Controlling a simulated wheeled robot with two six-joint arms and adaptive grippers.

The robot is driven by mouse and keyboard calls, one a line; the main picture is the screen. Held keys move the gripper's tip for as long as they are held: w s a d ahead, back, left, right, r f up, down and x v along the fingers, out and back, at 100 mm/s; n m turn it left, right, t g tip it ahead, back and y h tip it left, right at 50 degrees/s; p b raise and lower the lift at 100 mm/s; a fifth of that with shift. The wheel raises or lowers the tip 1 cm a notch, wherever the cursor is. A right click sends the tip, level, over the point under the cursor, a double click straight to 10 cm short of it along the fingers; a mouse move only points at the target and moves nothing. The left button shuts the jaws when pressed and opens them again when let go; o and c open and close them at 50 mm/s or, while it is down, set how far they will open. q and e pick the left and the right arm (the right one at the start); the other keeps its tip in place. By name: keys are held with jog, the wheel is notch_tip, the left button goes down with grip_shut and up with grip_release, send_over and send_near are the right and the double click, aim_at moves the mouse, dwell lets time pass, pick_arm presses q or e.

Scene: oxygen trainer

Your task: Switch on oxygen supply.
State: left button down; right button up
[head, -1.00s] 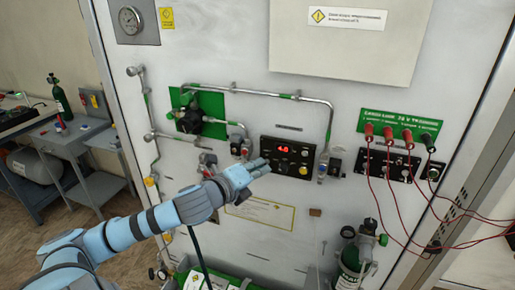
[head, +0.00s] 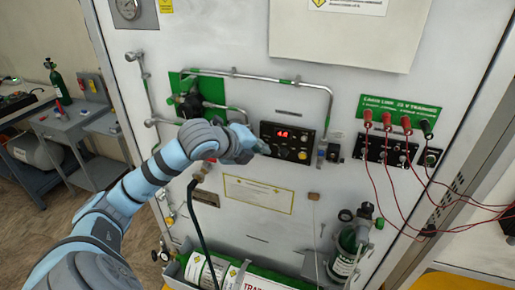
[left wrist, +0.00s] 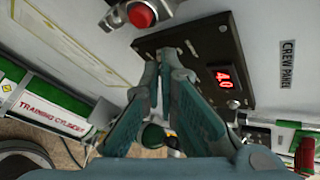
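The black control panel (head: 287,141) with a red digital display (head: 284,134) and several small switches and knobs is on the white trainer wall. In the left wrist view the panel (left wrist: 205,45) shows lit red digits, and a "CREW PANEL" label (left wrist: 288,60) sits beside it. My left gripper (head: 263,148) is at the left edge of the panel in the head view. In the left wrist view its fingertips (left wrist: 168,53) are together at the panel, with nothing visible between them. Which control is at the tips is hidden. My right gripper is not in view.
A green-backed valve assembly (head: 190,105) and metal pipes are up left of the panel. Red and black plugs with hanging red wires (head: 407,124) are at the right. A green cylinder (head: 343,257) stands lower right; a training cylinder (head: 225,272) lies below. A red knob (left wrist: 140,14) shows in the left wrist view.

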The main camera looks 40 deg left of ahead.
pick_arm(q)
jog(key=c, duration=2.3)
grip_release()
jog(key=shift+r, duration=0.2)
jog(key=o, duration=0.5)
jog(key=shift+w+d, duration=0.1)
jog(key=shift+d, duration=0.05)
jog(key=shift+f, duration=0.15)
